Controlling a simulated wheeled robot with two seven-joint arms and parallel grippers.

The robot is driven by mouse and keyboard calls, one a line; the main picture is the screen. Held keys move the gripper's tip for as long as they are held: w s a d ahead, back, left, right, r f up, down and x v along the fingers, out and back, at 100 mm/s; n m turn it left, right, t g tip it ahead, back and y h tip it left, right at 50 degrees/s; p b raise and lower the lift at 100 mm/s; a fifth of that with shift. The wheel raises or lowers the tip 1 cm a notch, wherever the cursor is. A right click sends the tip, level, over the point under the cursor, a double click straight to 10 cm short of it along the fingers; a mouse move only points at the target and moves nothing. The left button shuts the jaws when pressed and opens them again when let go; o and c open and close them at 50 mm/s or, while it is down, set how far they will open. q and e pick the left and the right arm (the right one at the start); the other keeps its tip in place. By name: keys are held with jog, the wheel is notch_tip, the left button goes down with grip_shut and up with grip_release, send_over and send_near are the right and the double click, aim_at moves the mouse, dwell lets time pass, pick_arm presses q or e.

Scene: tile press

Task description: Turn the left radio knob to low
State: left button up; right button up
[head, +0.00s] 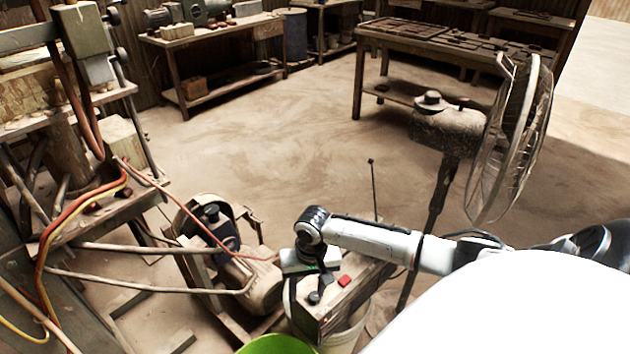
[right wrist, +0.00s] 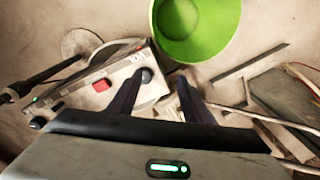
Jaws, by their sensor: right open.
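The radio (head: 345,301) is a wooden box with a pale face, a red button (head: 344,281) and a thin antenna (head: 373,190). It rests above a pale bucket. My right gripper (head: 316,293) is over the radio's left end and hides part of it. In the right wrist view, the two dark fingers (right wrist: 161,80) are apart. A round dark knob (right wrist: 146,76) on the radio face sits beside the left finger's tip, inside the gap. Contact cannot be told. The red button (right wrist: 101,85) lies left of that finger. My left gripper is not in view.
A green bowl-like container (right wrist: 197,30) is close by the radio. A pale bucket (head: 345,338) is underneath. A motor (head: 252,284) stands left of the radio, and a standing fan (head: 510,140) behind it at right. Open floor (head: 290,140) lies beyond.

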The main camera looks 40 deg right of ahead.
aim_at(315, 296)
jog(key=d+r+m, duration=0.2)
jog(key=d+r, duration=0.1)
jog(key=d, duration=0.1)
jog(key=shift+g, duration=0.4)
jog(key=f, duration=0.3)
jog(key=f+b, duration=0.1)
jog(key=f, duration=0.1)
jog(key=w+f, duration=0.1)
jog(key=f, duration=0.2)
jog(key=shift+a+f+b, duration=0.2)
jog(key=shift+f+b, duration=0.1)
jog(key=shift+b, duration=0.05)
jog(key=shift+f, duration=0.7)
jog(key=shift+c, duration=0.6)
jog(key=c, duration=0.9)
jog(key=shift+n, duration=0.3)
jog(key=shift+c, duration=0.2)
